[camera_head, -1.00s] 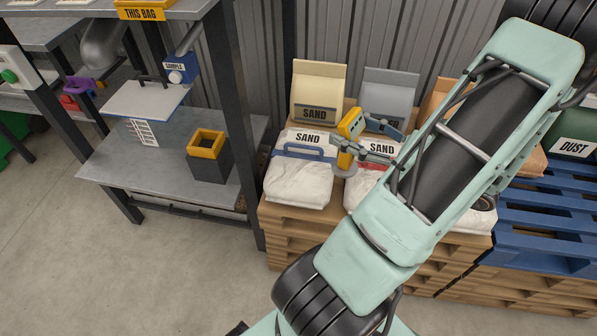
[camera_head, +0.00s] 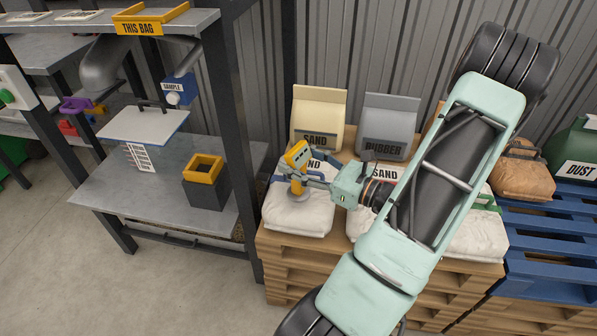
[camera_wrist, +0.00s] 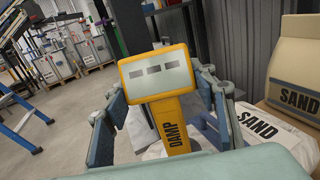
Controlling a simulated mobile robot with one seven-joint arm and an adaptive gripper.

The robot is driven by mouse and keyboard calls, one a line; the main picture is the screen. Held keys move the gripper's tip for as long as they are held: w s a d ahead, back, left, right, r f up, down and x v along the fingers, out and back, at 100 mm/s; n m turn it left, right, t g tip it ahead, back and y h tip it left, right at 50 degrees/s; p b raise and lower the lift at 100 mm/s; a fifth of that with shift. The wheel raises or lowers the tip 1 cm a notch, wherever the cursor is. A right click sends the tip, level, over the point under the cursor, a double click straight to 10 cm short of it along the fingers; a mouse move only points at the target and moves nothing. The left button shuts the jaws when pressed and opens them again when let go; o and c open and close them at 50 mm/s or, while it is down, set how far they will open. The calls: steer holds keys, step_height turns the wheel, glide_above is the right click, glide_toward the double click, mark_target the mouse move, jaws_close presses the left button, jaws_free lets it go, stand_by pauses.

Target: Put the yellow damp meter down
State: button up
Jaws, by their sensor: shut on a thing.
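The yellow damp meter (camera_head: 298,167) is upright with a slight tilt. My gripper (camera_head: 309,176) is shut on it, the fingers on either side of its body. In the head view the meter shows in front of the left white sand bag (camera_head: 290,218), and its lower end overlaps the bag; I cannot tell whether it touches. In the wrist view the meter (camera_wrist: 172,130) fills the middle, with its grey face panel toward me and the word DAMP on its handle.
A cream sand bag (camera_head: 320,113) and a grey rubber bag (camera_head: 389,128) stand behind on the wooden pallets (camera_head: 285,256). A metal bench at left has a lower shelf (camera_head: 110,194) with a yellow-rimmed dark box (camera_head: 207,190). A blue pallet (camera_head: 550,245) is at right.

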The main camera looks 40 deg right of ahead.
mark_target(304, 171)
steer(key=shift+f+b, duration=0.35)
steer(key=shift+f, duration=1.25)
steer(key=o, duration=1.4)
steer(key=shift+f, duration=0.1)
steer(key=shift+o, duration=0.2)
steer(key=shift+r, duration=0.25)
steer(key=p+v, duration=0.2)
steer(key=v, duration=1)
steer(key=shift+w, duration=0.1)
